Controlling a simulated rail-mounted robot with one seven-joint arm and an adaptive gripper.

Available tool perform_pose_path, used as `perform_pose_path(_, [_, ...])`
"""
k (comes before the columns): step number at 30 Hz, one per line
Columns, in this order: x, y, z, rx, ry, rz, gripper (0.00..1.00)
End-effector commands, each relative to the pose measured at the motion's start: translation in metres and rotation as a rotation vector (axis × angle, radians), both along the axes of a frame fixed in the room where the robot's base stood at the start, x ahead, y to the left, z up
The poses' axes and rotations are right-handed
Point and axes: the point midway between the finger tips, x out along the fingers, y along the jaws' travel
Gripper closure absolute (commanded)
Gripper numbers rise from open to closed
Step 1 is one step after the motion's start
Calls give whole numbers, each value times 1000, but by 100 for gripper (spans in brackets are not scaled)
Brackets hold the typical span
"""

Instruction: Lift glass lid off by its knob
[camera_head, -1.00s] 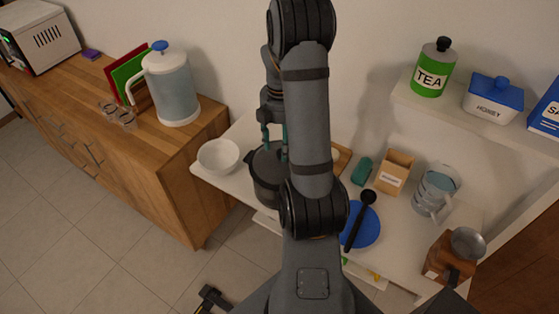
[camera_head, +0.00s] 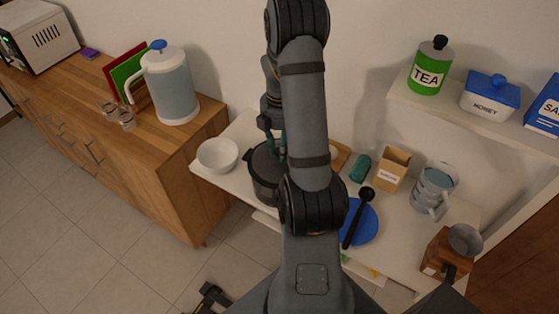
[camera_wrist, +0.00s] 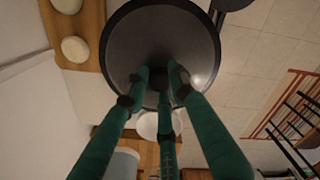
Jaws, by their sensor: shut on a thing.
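The dark pot (camera_head: 264,185) stands on the white table, partly hidden behind my arm. Its round, dark glass lid (camera_wrist: 130,35) fills the upper middle of the wrist view, with a bright reflection at its right. My gripper (camera_wrist: 160,88) has green fingers closed in around the lid's knob, which they mostly hide. In the head view my gripper (camera_head: 276,143) is over the pot, partly behind my arm. I cannot see a clear gap between lid and pot.
A white bowl (camera_head: 217,155) stands left of the pot. A wooden board (camera_wrist: 90,22) with pale round items lies beside it. To the right are a blue plate (camera_head: 365,228) with a black ladle (camera_head: 354,222), a box (camera_head: 391,168) and a glass pitcher (camera_head: 432,190).

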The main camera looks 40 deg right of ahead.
Motion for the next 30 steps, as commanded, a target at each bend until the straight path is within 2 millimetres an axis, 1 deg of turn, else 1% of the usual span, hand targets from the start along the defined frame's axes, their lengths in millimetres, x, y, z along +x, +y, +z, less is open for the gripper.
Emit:
perform_pose_path(1, [0,0,0,0,0,0,87])
perform_pose_path(8, [0,0,0,0,0,0,100])
perform_pose_path(30, [0,0,0,0,-1,0,100])
